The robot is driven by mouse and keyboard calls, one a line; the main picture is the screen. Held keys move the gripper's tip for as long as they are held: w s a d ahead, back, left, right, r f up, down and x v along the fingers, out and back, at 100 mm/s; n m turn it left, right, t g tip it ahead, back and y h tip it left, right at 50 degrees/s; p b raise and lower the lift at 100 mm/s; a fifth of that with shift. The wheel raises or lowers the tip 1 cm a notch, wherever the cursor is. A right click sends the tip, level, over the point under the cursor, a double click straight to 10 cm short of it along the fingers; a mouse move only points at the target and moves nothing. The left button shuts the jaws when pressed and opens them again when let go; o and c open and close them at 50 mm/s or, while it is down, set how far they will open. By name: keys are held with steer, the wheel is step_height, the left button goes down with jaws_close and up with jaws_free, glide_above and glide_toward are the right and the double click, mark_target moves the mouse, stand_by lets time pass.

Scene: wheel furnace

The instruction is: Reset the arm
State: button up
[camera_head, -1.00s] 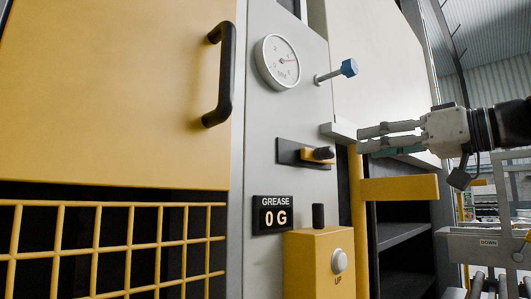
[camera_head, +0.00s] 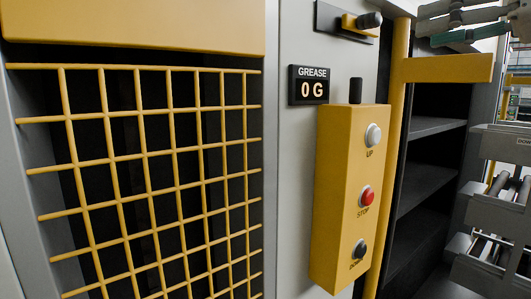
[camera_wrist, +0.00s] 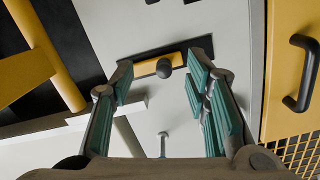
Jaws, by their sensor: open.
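My gripper (camera_head: 455,28) is at the top right of the head view, in front of the machine and partly cut off by the upper edge. In the wrist view, my gripper (camera_wrist: 162,72) has its teal-padded fingers spread apart with nothing held between them. A yellow latch with a dark knob (camera_wrist: 164,68) appears between the fingertips there, on the grey panel beyond. The same knob (camera_head: 369,19) is at the top of the head view, left of my gripper and apart from it.
A yellow post with a side bar (camera_head: 445,68) is just below my gripper. The yellow button box (camera_head: 335,220) has UP, STOP and a lower button. A GREASE display (camera_head: 308,85) reads 0 G. A yellow grille (camera_head: 143,157) fills the left. Dark shelves (camera_head: 425,165) are at right.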

steer(key=s+a+f+m+g+h, duration=0.25)
steer(key=a+f, duration=0.25)
steer(key=f, duration=0.5)
steer(key=s+a+f+m+g+h, duration=0.1)
steer(key=s+a+f+g, duration=0.3)
steer(key=f, duration=0.6)
steer(key=s+f+g+h, duration=0.1)
steer(key=s+f+h, duration=0.2)
steer(key=f, duration=0.6)
steer(key=s+d+f+g+h, duration=0.1)
steer(key=s+f+h, duration=0.2)
steer(key=s+f, duration=0.4)
steer(key=shift+d+f+h, duration=0.2)
steer(key=shift+f+h, duration=0.15)
steer(key=shift+f, duration=0.5)
steer(key=shift+s+m+g, duration=0.1)
steer(key=shift+m+g, duration=0.15)
